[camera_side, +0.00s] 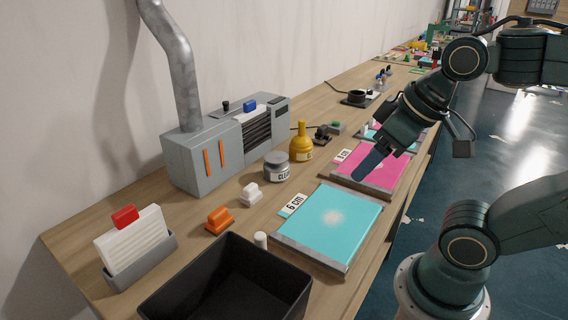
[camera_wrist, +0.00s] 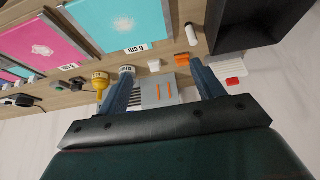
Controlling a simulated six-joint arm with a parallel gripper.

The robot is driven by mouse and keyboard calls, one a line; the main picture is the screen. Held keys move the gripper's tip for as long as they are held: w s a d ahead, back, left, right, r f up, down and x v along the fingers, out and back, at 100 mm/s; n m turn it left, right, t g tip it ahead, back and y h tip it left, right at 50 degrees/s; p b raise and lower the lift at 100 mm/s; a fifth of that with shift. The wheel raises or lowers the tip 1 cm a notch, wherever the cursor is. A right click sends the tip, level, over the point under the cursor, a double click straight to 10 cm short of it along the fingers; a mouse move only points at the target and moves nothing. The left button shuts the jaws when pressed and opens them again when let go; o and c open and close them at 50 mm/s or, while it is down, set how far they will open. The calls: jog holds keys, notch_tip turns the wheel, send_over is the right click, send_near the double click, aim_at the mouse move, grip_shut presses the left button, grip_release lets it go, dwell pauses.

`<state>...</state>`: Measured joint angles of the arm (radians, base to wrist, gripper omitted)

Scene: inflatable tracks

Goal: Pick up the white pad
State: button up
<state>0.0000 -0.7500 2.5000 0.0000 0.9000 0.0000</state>
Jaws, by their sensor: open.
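The white pad (camera_side: 250,194) is a small white block with a raised grip, lying on the wooden bench between the orange pad (camera_side: 219,220) and a grey jar. In the wrist view, the white pad (camera_wrist: 154,65) shows between and beyond my fingers, just left of the orange pad (camera_wrist: 182,60). My gripper (camera_side: 366,166) is open and empty. In the side view it appears over the pink panel, to the right of the white pad and apart from it. Its two fingers (camera_wrist: 162,70) are spread in the wrist view.
A teal panel (camera_side: 333,225) marked 6 cm and a pink panel (camera_side: 385,169) lie along the bench's front. A black bin (camera_side: 272,262), a white cylinder (camera_side: 260,240), a grey jar (camera_side: 277,168), a yellow bottle (camera_side: 301,146) and a grey machine (camera_side: 200,160) stand around the pad.

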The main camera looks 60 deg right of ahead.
jog(key=w+r+n+g+y, duration=0.25)
jog(key=w+n, duration=0.65)
jog(key=w, duration=1.1)
jog(key=w+d+f+n+g+y, duration=0.2)
jog(key=w+d+f+n, duration=0.7)
jog(key=w+f, duration=0.5)
jog(key=shift+d+f+g, duration=0.55)
jog(key=shift+d+f, duration=0.05)
jog(key=shift+d, duration=0.6)
